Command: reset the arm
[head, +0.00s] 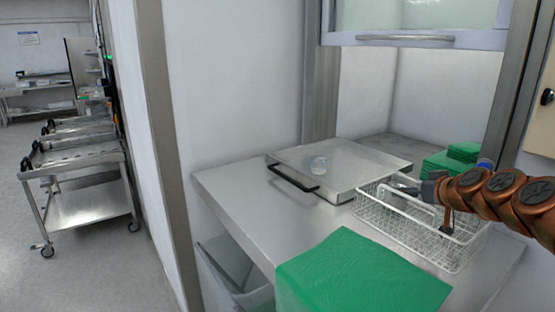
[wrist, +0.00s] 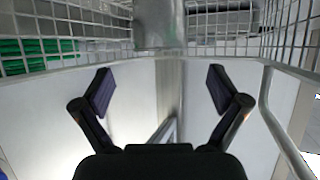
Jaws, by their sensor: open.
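My gripper (wrist: 160,90) is open in the wrist view, its two dark fingers spread apart with nothing gripped between them. In the head view my orange-brown arm reaches in from the right, with its end over the wire basket (head: 447,262). The basket's wire mesh (wrist: 95,14) also shows along the top of the wrist view. A grey metal piece (wrist: 158,25) lies beyond the fingertips there; I cannot tell what it is. The fingertips are hard to make out in the head view.
The basket stands on a steel counter (head: 240,205). Green cloth (head: 360,275) covers the front; folded green cloths (head: 450,160) sit back right. A raised hatch (head: 420,40) hangs above.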

